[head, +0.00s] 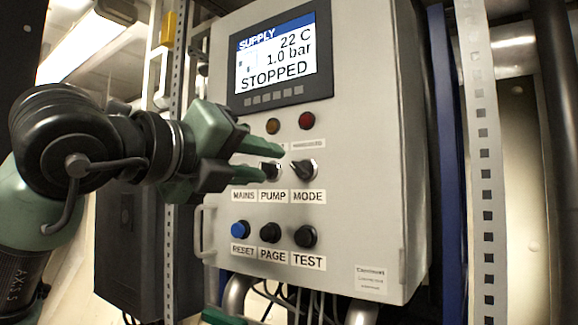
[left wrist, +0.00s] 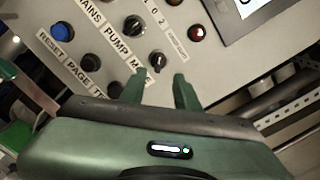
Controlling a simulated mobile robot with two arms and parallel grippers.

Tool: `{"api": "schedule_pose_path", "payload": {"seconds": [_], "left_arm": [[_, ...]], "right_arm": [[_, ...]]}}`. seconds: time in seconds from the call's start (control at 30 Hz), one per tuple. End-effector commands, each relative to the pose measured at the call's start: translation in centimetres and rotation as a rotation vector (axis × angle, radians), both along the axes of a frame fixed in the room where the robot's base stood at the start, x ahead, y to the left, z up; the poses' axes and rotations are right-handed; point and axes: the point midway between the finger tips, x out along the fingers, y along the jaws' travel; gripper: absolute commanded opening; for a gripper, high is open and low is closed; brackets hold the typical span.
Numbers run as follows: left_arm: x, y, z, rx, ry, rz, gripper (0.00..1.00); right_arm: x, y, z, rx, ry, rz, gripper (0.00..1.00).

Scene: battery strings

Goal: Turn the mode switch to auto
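The mode switch (head: 303,169) is a black rotary knob above the MODE label on the grey panel. Its pointer looks tilted to the upper left; the small label above is too small to read. In the left wrist view the mode switch (left wrist: 157,62) lies just beyond my fingertips, between their lines. My left gripper (head: 258,165) is open and empty, left of the mode switch, and partly covers the mains and pump switches. Its two fingers also show in the left wrist view (left wrist: 162,88), apart from the knob. A green piece at the head view's bottom edge may be my right gripper.
The pump switch (head: 269,171) sits close beside the mode switch. Below are the blue reset button (head: 240,229), the page button (head: 270,232) and the test button (head: 305,236). Lamps and a display (head: 277,58) reading STOPPED are above. A perforated rail (head: 484,150) stands right.

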Motion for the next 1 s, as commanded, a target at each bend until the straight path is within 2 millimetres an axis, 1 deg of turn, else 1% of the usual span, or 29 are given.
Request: {"api": "schedule_pose_path", "payload": {"seconds": [0.13,0.3,0.5,0.63,0.87,0.97,1.0], "left_arm": [[1.4,-0.8,0.3,0.001,0.005,0.009,0.32],[3.8,-2.4,0.4,0.001,0.006,0.006,0.32],[5.8,-3.8,0.3,0.001,0.003,0.006,0.32],[6.3,-4.1,0.1,0.002,0.003,0.006,0.32],[6.4,-4.1,0.0,0.001,0.002,0.006,0.32],[6.3,-4.1,0.0,0.001,0.002,0.006,0.07],[6.3,-4.1,0.0,0.001,0.001,0.006,0.00]], "right_arm": [[0.0,0.0,1.1,0.000,0.001,0.000,0.19],[-0.1,0.0,2.5,0.000,0.001,0.001,0.19],[-0.1,-0.1,3.6,-0.001,0.002,0.001,0.19],[-0.1,-0.2,3.7,-0.002,0.002,0.001,0.19],[-0.1,-0.4,3.7,-0.005,0.002,0.002,0.19],[-0.1,-0.4,3.7,-0.005,0.002,0.002,0.19],[-0.1,-0.4,3.7,-0.005,0.002,0.002,0.19]]}}
